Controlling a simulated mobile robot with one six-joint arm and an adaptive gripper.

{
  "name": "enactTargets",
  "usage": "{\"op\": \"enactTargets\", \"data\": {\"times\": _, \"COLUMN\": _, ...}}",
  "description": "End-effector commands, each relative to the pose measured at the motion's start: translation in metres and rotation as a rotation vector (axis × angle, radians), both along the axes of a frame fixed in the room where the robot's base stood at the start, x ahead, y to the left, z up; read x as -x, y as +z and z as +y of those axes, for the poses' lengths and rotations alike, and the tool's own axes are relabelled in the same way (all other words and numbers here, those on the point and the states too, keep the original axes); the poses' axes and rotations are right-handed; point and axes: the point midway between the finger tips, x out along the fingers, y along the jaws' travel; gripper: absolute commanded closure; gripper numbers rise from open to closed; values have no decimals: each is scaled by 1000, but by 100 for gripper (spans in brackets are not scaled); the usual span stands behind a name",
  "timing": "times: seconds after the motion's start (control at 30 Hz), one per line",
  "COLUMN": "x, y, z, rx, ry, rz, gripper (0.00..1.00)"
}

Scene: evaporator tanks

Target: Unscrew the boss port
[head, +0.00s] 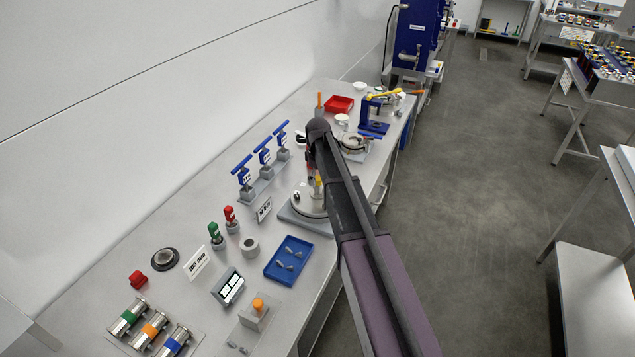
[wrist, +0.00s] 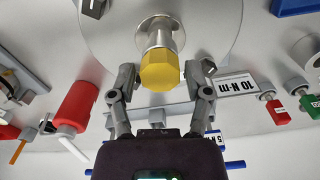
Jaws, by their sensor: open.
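The boss port has a yellow hexagonal cap (wrist: 160,70) on a short silver neck (wrist: 155,32). It rises from a round pale metal disc (wrist: 215,25). In the head view the disc (head: 303,205) lies on a grey plate on the bench, and the yellow cap (head: 318,187) shows beside my arm. My gripper (wrist: 167,72) is open in the wrist view, with one finger on each side of the cap. A small gap shows on both sides. My arm hides much of the gripper in the head view.
Blue T-handled tools (head: 264,155) stand in a row behind the disc. A "10 N·m" sign (wrist: 235,87) and a red cylinder (wrist: 75,110) are near the gripper. A blue tray (head: 289,260) lies in front left, and a blue press (head: 373,118) stands farther along the bench.

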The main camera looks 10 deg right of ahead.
Motion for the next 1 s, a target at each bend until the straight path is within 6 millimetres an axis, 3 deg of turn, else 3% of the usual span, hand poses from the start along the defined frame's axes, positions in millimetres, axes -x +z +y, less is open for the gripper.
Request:
{"op": "enactTargets", "data": {"times": 0.6, "x": 0, "y": 0, "z": 0, "rx": 0, "ry": -408, "rz": 0, "gripper": 36}}
{"op": "enactTargets", "data": {"times": 1.0, "x": 0, "y": 0, "z": 0, "rx": 0, "ry": -439, "rz": 0, "gripper": 36}}
